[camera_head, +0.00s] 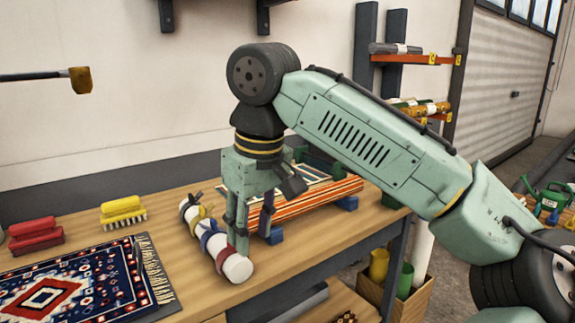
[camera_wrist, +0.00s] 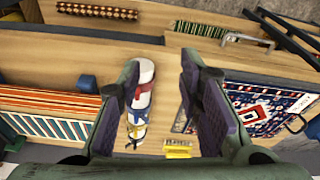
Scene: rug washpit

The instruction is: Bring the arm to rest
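My gripper (camera_head: 249,222) points straight down over the wooden bench (camera_head: 190,275). A white roll (camera_head: 238,268) tied with yellow, blue and red bands lies on the bench at the fingers. In the wrist view the roll (camera_wrist: 143,100) lies beside the left finger, which partly covers it. I cannot tell whether that finger touches it. The arm is bent and reaches across from the right.
A patterned rug (camera_head: 60,288), a red brush (camera_head: 35,236) and a yellow brush (camera_head: 122,210) lie left on the bench. Striped folded textiles (camera_head: 318,200) on blue blocks lie just right of my gripper.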

